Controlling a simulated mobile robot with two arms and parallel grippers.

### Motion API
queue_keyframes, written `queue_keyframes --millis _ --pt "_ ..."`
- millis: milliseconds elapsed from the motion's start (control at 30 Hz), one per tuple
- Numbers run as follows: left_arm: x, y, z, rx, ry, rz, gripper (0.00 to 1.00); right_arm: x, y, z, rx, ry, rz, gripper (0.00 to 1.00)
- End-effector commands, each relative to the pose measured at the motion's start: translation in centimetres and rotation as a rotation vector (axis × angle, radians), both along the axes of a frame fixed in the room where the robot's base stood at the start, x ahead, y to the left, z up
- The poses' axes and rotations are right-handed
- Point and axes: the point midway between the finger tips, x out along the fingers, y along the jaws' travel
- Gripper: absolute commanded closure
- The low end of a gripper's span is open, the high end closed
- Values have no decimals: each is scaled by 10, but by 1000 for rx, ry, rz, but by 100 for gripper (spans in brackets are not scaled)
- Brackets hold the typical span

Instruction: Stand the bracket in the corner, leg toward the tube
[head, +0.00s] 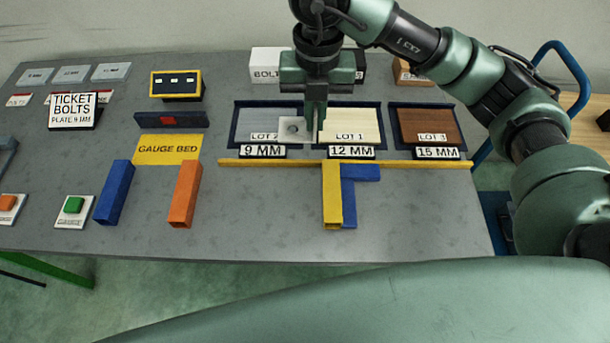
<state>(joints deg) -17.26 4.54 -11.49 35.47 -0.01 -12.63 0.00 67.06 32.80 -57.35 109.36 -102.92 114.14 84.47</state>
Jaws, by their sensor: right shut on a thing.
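My right gripper (314,122) points straight down above the lot trays at the back of the table, shut on a small pale grey plate-like bracket (286,127) with a round hole. The bracket's flat face shows left of the fingers; its leg is hard to make out. A yellow square tube (332,190) lies front to back on the table, its far end at a thin yellow strip (280,163). A blue piece (365,173) lies along its right side and extends rightward near the strip, forming corners there. My left gripper is not in view.
Lot trays hold a grey plate (258,122), a pale wood plate (355,122) and a brown plate (428,126). A blue tube (115,190) and an orange tube (185,192) lie at left, near a yellow gauge bed (167,149). The front right tabletop is clear.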

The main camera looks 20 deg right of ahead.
Motion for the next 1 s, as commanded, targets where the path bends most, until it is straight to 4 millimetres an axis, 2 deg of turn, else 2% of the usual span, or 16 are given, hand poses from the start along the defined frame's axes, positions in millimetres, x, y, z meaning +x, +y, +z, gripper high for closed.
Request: queue_keyframes --millis 300,500,767,1000 --pt "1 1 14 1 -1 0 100 -2 -1 -81 -1 7 0 100" --pt "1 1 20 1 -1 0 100 -2 -1 -125 -1 3 2 100" --pt "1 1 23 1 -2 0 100 -1 0 -150 0 2 3 100" --pt "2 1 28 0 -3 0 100 -1 0 -182 0 1 4 100"
